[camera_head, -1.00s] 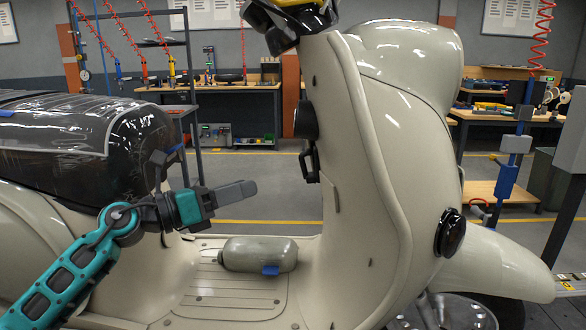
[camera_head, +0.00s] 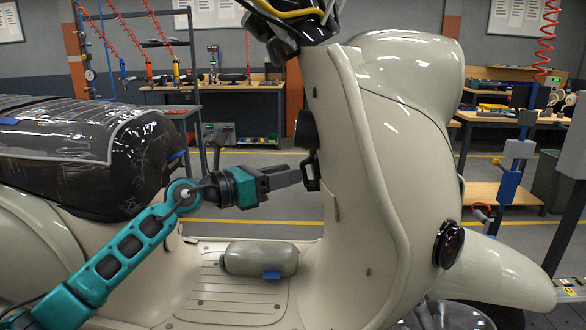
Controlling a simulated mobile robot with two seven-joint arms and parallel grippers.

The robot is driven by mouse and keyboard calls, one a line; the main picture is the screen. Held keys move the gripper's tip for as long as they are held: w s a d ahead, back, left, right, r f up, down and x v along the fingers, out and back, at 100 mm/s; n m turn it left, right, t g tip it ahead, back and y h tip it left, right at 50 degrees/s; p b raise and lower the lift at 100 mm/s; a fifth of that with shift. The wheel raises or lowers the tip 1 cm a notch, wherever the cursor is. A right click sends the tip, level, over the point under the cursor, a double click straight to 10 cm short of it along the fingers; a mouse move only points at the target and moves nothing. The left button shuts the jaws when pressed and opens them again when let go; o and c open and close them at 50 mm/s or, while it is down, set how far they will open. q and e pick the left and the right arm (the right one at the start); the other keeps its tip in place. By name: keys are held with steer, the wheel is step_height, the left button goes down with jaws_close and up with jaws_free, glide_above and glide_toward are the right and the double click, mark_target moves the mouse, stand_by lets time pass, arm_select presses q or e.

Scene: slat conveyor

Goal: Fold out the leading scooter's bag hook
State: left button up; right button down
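The cream scooter (camera_head: 365,150) fills the view, its front to the right. Its small black bag hook (camera_head: 313,172) is on the inner face of the leg shield, below a round black knob (camera_head: 305,130). My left gripper (camera_head: 298,176) reaches in from the left over the footboard, its grey fingertips at the hook's left side. They overlap or touch the hook; I cannot tell which. The fingers show as one bar from the side, so their gap is hidden. Part of the hook is hidden behind the fingertips. My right gripper is not in view.
The black seat (camera_head: 85,155), under clear wrap, is at the left. The handlebar (camera_head: 290,22) is above. Workbenches (camera_head: 240,88) stand far behind.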

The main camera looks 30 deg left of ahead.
arm_select(q)
steer(key=shift+x, duration=1.25)
jaws_close()
steer(key=shift+a, duration=0.1)
